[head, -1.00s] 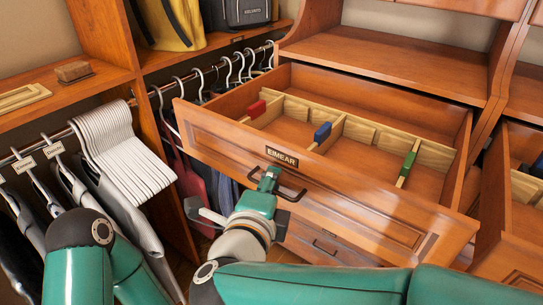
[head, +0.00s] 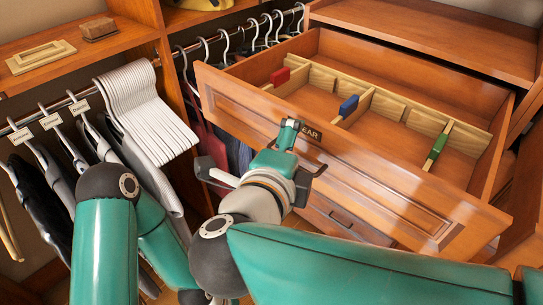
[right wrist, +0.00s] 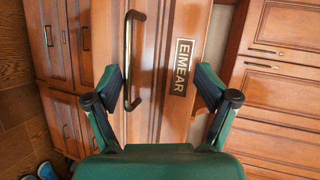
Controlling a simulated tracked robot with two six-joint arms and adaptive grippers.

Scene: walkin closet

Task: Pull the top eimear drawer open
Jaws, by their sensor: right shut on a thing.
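The top eimear drawer (head: 400,195) is pulled out in the head view, its inside showing. My right gripper (head: 288,133) is at its front and covers part of the EIMEAR label (head: 314,134). In the right wrist view the two fingers (right wrist: 163,90) are wide apart, one on each side of the drawer front. The dark bar handle (right wrist: 131,60) and the label (right wrist: 181,67) lie between them. The right finger is at the front's top edge, and the left is beside the handle. The handle is hidden in the head view. My left gripper is out of view.
Inside the drawer are wooden dividers with red (head: 280,76), blue (head: 348,106) and green (head: 437,147) pieces. White hangers (head: 147,108) and clothes hang at the left. A shelf holds a frame (head: 40,57) and a brush (head: 99,28). A closed drawer lies below.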

